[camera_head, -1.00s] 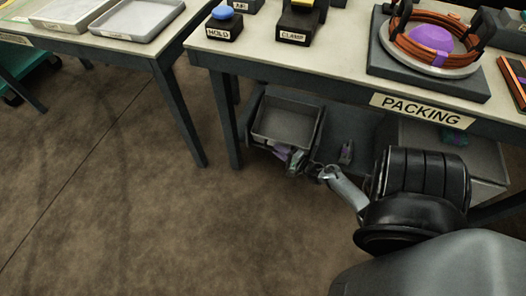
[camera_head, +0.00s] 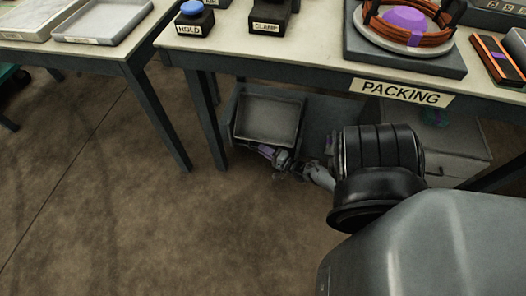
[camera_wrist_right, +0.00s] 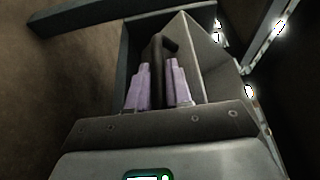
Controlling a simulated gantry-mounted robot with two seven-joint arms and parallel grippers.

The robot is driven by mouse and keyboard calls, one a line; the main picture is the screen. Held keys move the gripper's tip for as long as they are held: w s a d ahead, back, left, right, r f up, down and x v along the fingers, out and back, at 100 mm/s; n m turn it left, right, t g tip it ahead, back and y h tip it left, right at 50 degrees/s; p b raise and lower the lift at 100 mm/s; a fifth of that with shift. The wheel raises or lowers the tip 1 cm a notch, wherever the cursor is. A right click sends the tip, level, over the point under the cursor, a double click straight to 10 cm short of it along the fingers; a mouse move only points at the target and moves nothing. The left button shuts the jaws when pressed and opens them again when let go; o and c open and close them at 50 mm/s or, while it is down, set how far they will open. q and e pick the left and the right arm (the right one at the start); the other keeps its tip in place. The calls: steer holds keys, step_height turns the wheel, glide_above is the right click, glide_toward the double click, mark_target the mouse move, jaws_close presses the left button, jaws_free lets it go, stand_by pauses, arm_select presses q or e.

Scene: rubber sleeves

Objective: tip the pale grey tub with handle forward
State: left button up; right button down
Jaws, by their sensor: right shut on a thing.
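The pale grey tub (camera_head: 268,118) is on the dark lower shelf under the packing table in the head view, its open top and empty-looking inside visible. My right gripper (camera_head: 262,151) is at its near side, small and partly dark there. In the right wrist view, the two purple fingers of my right gripper (camera_wrist_right: 161,86) are shut on the dark handle (camera_wrist_right: 157,66), which stands between them. The tub's pale inner wall (camera_wrist_right: 190,62) rises behind the fingers. I cannot tell how far the tub is tilted. My left gripper is out of view.
The packing table (camera_head: 310,53) overhangs the tub, with a leg (camera_head: 206,120) just left of it. A grey box (camera_head: 455,150) stands to the right on the lower level, partly hidden by my arm. The floor (camera_head: 120,220) in front is clear.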

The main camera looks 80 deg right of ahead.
steer(key=shift+s+f, duration=0.15)
steer(key=shift+f, duration=0.1)
steer(key=c, duration=1.4)
jaws_free()
steer(key=shift+r, duration=0.1)
steer(key=shift+s+a+r+p, duration=0.15)
steer(key=shift+s+a+p, duration=0.15)
steer(key=shift+s+p, duration=0.15)
steer(key=p+v, duration=0.2)
steer(key=v, duration=0.7)
steer(key=shift+s+a, duration=0.15)
steer(key=shift+s, duration=0.1)
